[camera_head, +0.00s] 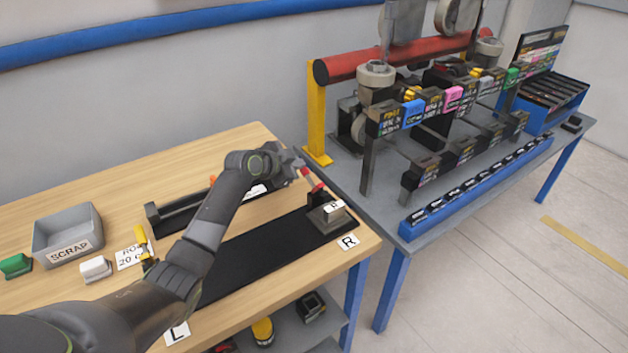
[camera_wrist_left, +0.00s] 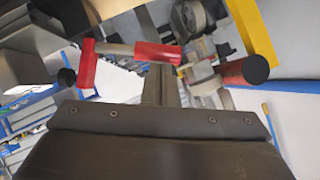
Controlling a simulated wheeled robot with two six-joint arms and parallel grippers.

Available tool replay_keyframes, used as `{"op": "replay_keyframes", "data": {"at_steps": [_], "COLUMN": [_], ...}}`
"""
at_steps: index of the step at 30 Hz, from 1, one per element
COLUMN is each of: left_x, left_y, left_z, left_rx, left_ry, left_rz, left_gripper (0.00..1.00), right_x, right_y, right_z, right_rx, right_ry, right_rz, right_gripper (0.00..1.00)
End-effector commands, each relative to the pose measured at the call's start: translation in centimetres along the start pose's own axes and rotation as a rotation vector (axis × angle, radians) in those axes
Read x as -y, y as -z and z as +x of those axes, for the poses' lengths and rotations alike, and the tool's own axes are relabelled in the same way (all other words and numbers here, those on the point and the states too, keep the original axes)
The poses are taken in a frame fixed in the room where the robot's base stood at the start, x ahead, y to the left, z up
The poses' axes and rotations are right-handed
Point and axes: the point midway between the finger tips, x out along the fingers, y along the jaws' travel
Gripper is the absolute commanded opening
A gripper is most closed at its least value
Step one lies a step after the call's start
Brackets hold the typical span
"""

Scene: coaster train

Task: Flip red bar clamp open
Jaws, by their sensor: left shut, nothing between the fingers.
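The red bar clamp shows as a slanted red part (camera_head: 314,182) above the block at the right end of the black fixture. In the left wrist view the clamp is a light bar with a red grip (camera_wrist_left: 157,52) at its right and a red crosspiece (camera_wrist_left: 85,64) at its left. My left gripper (camera_head: 301,163) is shut and empty, close beside the top of the red part. In the wrist view its narrow fingers (camera_wrist_left: 161,84) reach up just below the red grip; I cannot tell if they touch it. My right gripper is not in view.
The fixture (camera_head: 265,248) lies on the wooden table between L and R labels. A grey SCRAP bin (camera_head: 68,235), a green block (camera_head: 15,265) and a white block (camera_head: 96,268) stand at left. A yellow post (camera_head: 316,110) and a red roller (camera_head: 400,58) stand behind, right.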

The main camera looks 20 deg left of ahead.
Motion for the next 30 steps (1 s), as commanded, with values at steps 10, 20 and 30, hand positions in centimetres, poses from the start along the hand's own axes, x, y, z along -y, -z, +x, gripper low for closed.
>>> {"op": "replay_keyframes", "data": {"at_steps": [10, 20, 30], "left_x": [0.4, 0.6, 0.6], "left_y": [-1.5, -1.8, -1.8], "left_z": [1.0, 1.2, 1.2], "left_rx": [0.0, 0.001, 0.002], "left_ry": [-0.068, -0.067, -0.067], "left_rz": [-0.101, -0.099, -0.099], "left_gripper": [0.0, 0.0, 0.0], "right_x": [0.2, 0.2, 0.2], "right_y": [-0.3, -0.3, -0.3], "right_z": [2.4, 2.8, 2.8], "right_rx": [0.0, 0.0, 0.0], "right_ry": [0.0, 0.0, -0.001], "right_rz": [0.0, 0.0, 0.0], "right_gripper": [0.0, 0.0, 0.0]}}
